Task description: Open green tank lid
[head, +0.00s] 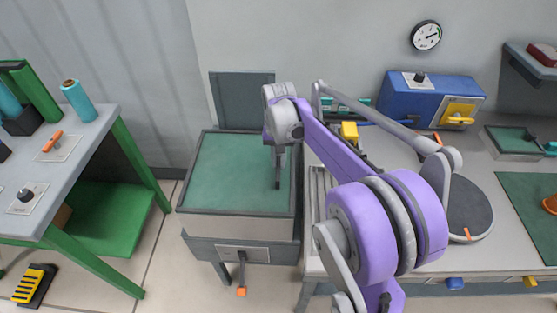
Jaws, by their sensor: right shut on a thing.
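The tank (188,207) is a grey box with a flat green top face (225,170) inside a dark rim, left of the worktop. My right gripper (278,168) points down over the right part of this green face. It is shut on a dark upright handle-like piece (277,183); the jaws hide much of it. I cannot tell whether the green face is the lid or the tank's inside. A grey-green panel (243,97) stands upright behind the tank; whether it is joined to the tank is unclear. My left gripper is not in view.
A lever with an orange end (241,291) hangs at the tank's front. A green-framed table (85,150) stands at the left. The worktop on the right holds a blue box (410,98), a yellow block (349,130) and a round grey plate (468,212).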

